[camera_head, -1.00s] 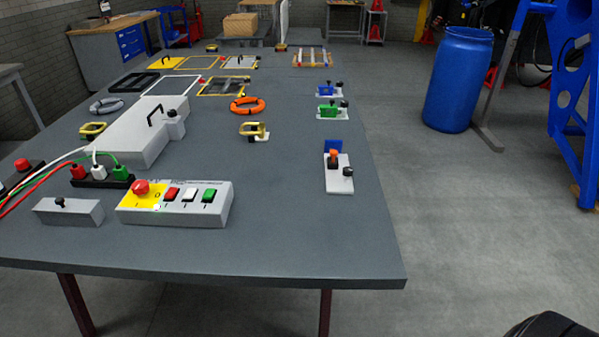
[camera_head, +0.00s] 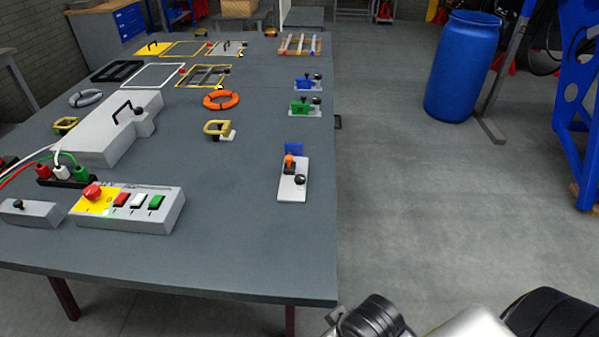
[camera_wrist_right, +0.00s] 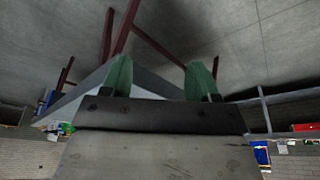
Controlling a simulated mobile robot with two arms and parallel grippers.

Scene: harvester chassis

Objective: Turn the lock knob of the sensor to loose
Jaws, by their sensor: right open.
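Several sensor units stand on white plates along the right side of the table. The nearest plate (camera_head: 292,188) carries an orange-topped sensor (camera_head: 290,162), a blue block (camera_head: 293,149) behind it and a black knob (camera_head: 299,180) at its front right. Farther back are a green unit (camera_head: 300,108) and a blue unit (camera_head: 303,83), each with black knobs. Which way any knob is turned is too small to tell. My right gripper (camera_wrist_right: 160,80) is open, its green fingers apart with nothing between them. It is away from the sensors, which I cannot make out in the wrist view. My left gripper is not in view.
A control box (camera_head: 128,208) with a red button and several switches sits near the table's front edge. An orange ring (camera_head: 221,100) and a yellow-handled part (camera_head: 217,129) lie mid-table. A blue barrel (camera_head: 462,68) stands right. Floor between table and barrel is clear.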

